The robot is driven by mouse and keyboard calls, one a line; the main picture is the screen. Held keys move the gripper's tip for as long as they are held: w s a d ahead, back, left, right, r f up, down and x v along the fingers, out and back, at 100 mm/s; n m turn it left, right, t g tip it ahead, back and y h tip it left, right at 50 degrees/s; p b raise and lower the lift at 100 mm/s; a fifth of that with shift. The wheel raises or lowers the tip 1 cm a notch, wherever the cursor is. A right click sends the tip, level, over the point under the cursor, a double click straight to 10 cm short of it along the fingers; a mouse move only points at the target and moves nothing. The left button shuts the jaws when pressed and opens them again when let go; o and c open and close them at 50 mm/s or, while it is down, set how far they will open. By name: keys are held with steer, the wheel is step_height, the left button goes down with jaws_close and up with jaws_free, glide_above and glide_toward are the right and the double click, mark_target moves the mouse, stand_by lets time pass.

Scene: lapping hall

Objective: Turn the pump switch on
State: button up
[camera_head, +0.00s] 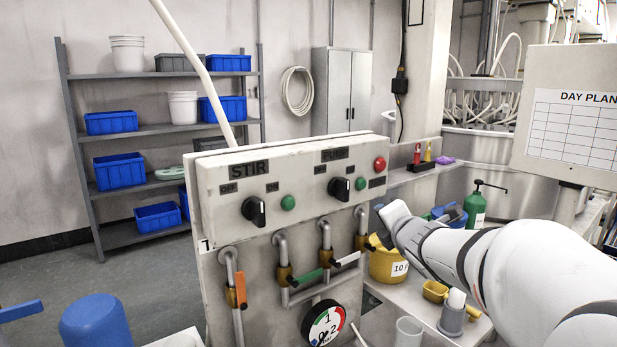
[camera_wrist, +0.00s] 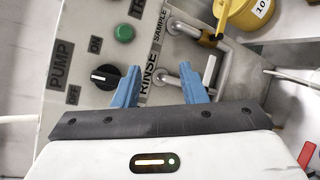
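The pump switch is a black rotary knob (camera_head: 339,188) on the right half of the pale panel (camera_head: 225,190), under a PUMP label. In the wrist view the pump knob (camera_wrist: 105,77) sits beside the OFF and ON labels. Its white mark points left in that picture; which label it selects I cannot tell. A green button or lamp (camera_wrist: 123,33) is beside it. My gripper (camera_wrist: 159,66) is open and empty, its blue fingers over the RINSE label area, to the right of the knob and apart from it. In the head view my gripper (camera_head: 380,212) is right of the panel.
The STIR knob (camera_head: 254,210) and a red button (camera_head: 380,163) share the panel. Pipes with coloured valve levers (camera_head: 308,276) and a gauge (camera_head: 324,324) lie below. A yellow container (camera_head: 385,267) and green bottle (camera_head: 475,210) stand right. A pale rod rises behind the panel.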

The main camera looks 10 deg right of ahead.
mark_target(348, 183)
steer(key=w+a+r+n+y+p, duration=0.1)
steer(key=w+a+r+n+y, duration=0.1)
steer(key=n, duration=0.4)
steer(key=w+a+r+n+y+p, duration=0.1)
steer(key=w+a+r+n+y, duration=0.1)
steer(key=n, duration=0.4)
steer(key=w+a+r+n+y+p, duration=0.1)
steer(key=w+a+n+y, duration=0.2)
steer(key=w+n+y, duration=0.2)
steer(key=shift+w+a+r+n, duration=0.25)
steer(key=shift+a+r+n, duration=0.15)
steer(key=shift+n, duration=0.2)
steer(key=shift+d, duration=0.1)
steer(key=shift+c, duration=0.2)
jaws_close()
